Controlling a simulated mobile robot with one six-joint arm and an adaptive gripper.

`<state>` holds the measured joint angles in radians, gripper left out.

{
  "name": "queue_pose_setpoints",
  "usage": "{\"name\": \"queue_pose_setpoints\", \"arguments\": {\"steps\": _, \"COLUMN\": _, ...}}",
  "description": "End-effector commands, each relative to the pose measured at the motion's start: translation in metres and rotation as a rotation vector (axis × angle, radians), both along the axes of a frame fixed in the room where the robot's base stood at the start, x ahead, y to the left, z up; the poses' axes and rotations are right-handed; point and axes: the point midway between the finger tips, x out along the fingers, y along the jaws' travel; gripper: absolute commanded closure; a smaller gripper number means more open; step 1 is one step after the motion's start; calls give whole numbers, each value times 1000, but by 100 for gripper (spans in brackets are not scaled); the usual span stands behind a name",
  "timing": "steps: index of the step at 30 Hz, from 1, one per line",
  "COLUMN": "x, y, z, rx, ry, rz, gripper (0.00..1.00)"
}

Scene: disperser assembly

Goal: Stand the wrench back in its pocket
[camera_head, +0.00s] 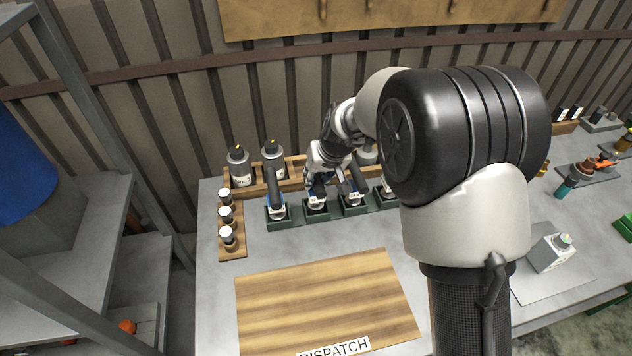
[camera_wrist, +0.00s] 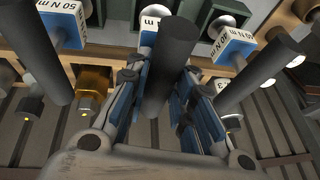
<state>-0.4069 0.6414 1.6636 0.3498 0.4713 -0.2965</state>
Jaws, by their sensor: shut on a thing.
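My gripper (camera_head: 322,180) is shut on the dark handle of a wrench (camera_wrist: 168,62), which lies between the two blue-sided fingers in the wrist view (camera_wrist: 160,85). Another wrench (camera_head: 275,188) stands in the leftmost pocket (camera_head: 279,222). A further wrench (camera_wrist: 262,72) is on the right in the wrist view, with a "40 N m" label.
Grey bottles (camera_head: 238,165) stand in a wooden rack behind the pockets. A small wooden rack (camera_head: 232,252) with white-capped items is to the left. The striped dispatch board (camera_head: 325,300) in front is clear. My arm hides the table's middle right.

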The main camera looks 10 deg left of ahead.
Motion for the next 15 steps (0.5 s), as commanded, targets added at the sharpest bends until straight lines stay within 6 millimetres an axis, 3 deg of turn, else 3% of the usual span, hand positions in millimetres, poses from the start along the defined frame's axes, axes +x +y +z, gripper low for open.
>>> {"name": "queue_pose_setpoints", "arguments": {"steps": 3, "x": 1, "y": 1, "z": -9, "rx": 3, "ry": -4, "rz": -3, "gripper": 100}}
{"name": "queue_pose_setpoints", "arguments": {"steps": 14, "x": 1, "y": 1, "z": -12, "rx": 3, "ry": -5, "rz": -2, "gripper": 100}}
{"name": "queue_pose_setpoints", "arguments": {"steps": 15, "x": 0, "y": 0, "z": -13, "rx": 1, "ry": -1, "rz": -1, "gripper": 76}}
